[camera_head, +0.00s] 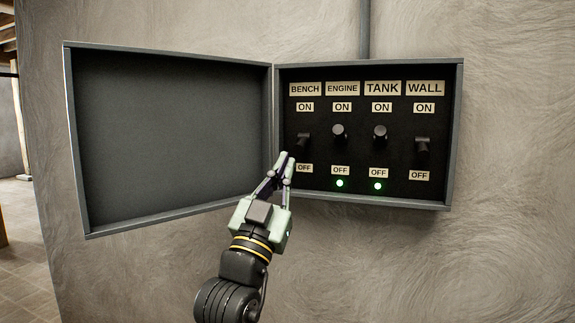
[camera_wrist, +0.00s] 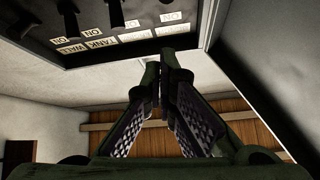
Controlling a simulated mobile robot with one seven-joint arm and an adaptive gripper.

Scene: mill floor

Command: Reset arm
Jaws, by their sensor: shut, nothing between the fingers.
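My gripper (camera_head: 286,158) is shut and empty. In the head view it is in front of the open switch box (camera_head: 457,140), near the box's lower left corner and left of the BENCH switch (camera_head: 304,141). The BENCH switch and the WALL switch (camera_head: 422,146) point down. The ENGINE switch (camera_head: 338,131) and the TANK switch (camera_head: 380,131) sit higher, each with a lit green lamp below. In the wrist view the closed fingertips (camera_wrist: 172,56) are seen against the box edge, with the labels upside down. I cannot tell whether the fingers touch the box.
The box door (camera_head: 170,140) stands open to the left. A conduit (camera_head: 364,30) runs up the plastered wall (camera_head: 510,200) above the box. The wall right of and below the box is bare. A floor area (camera_head: 25,250) shows at far left.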

